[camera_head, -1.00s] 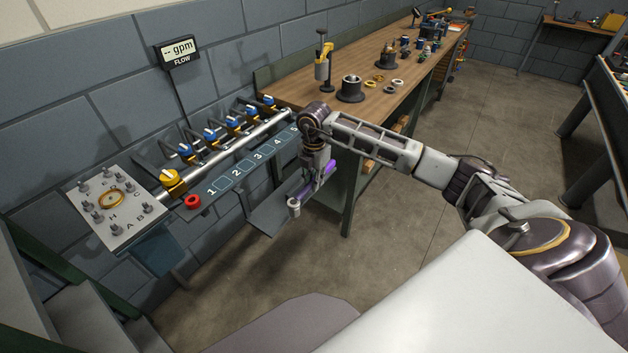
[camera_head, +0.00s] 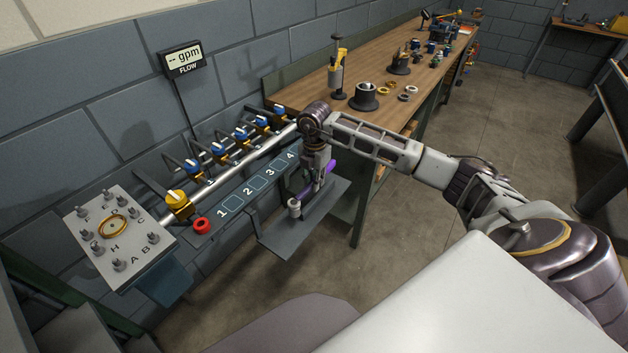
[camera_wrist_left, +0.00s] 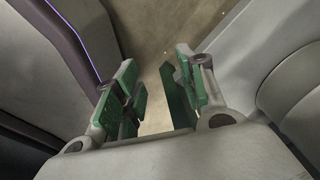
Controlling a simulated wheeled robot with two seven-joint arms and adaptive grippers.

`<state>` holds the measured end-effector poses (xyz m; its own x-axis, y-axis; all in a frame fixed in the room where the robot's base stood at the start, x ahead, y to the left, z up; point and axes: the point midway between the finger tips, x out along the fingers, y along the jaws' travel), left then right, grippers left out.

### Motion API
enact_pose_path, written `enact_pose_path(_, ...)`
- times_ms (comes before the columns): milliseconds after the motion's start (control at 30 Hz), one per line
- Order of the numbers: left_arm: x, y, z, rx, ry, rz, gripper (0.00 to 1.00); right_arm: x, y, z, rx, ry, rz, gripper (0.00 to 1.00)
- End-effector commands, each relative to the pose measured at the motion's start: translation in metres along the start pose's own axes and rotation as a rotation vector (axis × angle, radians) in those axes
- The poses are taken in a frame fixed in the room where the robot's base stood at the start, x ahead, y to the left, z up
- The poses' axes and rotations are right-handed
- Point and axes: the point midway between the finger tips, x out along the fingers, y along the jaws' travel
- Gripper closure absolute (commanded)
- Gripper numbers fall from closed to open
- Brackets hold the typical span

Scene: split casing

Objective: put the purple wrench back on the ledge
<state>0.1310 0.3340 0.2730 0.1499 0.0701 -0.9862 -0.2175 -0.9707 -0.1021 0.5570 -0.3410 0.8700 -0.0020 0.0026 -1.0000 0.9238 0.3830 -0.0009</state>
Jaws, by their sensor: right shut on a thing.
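The purple wrench (camera_head: 333,166) is in my right gripper (camera_head: 316,184), which is shut on it. Only part of the purple shows beside the fingers. A pale grey round end (camera_head: 294,204) sticks out at the lower left; I cannot tell for sure that it belongs to the wrench. The ledge looks to be the grey shelf (camera_head: 285,237) under the numbered strip. The gripper and wrench appear in front of or over it; I cannot tell whether they touch it. My left gripper (camera_wrist_left: 158,88) shows in the left wrist view, open and empty, green pads apart.
A pipe with several blue-handled valves (camera_head: 240,133) and one yellow valve (camera_head: 177,199) runs along the wall behind the numbered strip (camera_head: 240,198). The wooden bench (camera_head: 385,112) stands behind right.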

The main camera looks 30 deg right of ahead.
Motion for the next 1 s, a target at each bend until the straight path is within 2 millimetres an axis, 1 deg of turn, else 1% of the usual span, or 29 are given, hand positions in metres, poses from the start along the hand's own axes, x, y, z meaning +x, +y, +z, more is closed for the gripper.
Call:
enact_pose_path(33, 0.000, 0.001, 0.006, 0.001, -0.008, 0.001, 0.60, -0.001, 0.000, 0.000, 0.000, 0.000, 0.001, 1.00)
enact_pose_path(200, -0.001, 0.004, 0.021, 0.001, -0.025, 0.005, 0.60, -0.001, 0.000, 0.000, 0.000, 0.000, 0.001, 1.00)
enact_pose_path(367, -0.001, 0.010, 0.025, -0.001, -0.030, 0.011, 0.60, 0.001, 0.000, 0.000, 0.000, 0.000, 0.001, 1.00)
enact_pose_path(467, 0.001, 0.015, 0.021, -0.003, -0.027, 0.016, 0.60, 0.002, 0.000, 0.000, 0.000, 0.000, 0.001, 1.00)
enact_pose_path(633, 0.003, 0.022, 0.006, -0.008, -0.014, 0.022, 0.60, 0.007, 0.000, 0.000, 0.000, 0.000, 0.001, 1.00)
enact_pose_path(800, 0.005, 0.020, -0.015, -0.010, 0.011, 0.020, 0.60, 0.013, 0.000, 0.000, 0.000, 0.000, 0.001, 1.00)
enact_pose_path(1000, 0.007, 0.018, -0.028, -0.010, 0.020, 0.018, 0.60, 0.021, 0.000, 0.000, 0.000, 0.000, 0.001, 1.00)
